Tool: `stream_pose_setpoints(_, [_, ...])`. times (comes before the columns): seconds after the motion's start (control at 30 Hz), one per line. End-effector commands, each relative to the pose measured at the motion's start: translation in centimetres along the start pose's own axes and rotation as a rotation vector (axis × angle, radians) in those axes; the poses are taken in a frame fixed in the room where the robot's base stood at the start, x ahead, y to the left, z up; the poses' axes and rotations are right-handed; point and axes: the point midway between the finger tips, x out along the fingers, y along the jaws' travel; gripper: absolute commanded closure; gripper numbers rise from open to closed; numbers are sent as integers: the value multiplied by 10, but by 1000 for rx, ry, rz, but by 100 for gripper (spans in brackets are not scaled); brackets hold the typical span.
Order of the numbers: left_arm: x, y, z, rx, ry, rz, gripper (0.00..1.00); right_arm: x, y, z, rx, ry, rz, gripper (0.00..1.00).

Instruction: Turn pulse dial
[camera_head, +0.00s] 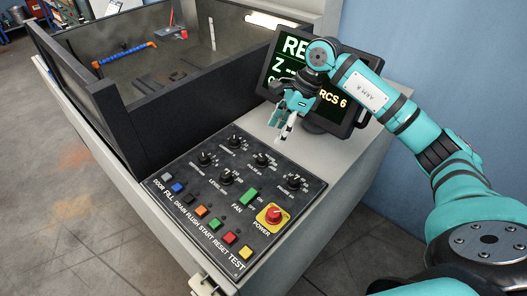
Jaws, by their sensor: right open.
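The control panel (180,215) is a dark plate on the machine's front ledge. It carries several black dials with white scales: one at the back (234,141), one to its right (262,160), one at the far right (293,182), one at the left (205,158) and one in the middle (227,177). My left gripper is not in view.
A red power knob on a yellow plate (272,217), a green fan switch (249,196) and a row of coloured buttons (201,211) share the panel. A monitor (335,104) stands close behind my right gripper. A dark-walled tank (150,120) borders the panel's left.

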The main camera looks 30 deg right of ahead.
Motion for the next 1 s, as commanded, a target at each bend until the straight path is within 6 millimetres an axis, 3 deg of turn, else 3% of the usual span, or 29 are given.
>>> stream_pose_setpoints(0.3, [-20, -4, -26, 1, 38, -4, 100, 68, 1, 1, 2, -1, 4, 50])
stream_pose_setpoints(0.5, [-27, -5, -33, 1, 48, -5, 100, 96, 0, 1, 2, -2, 1, 50])
stream_pose_setpoints(0.93, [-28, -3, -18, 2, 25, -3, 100, 108, 0, 0, 0, -1, -1, 50])
stream_pose_setpoints(1.0, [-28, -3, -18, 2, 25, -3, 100, 108, 0, 0, 0, -1, -1, 58])
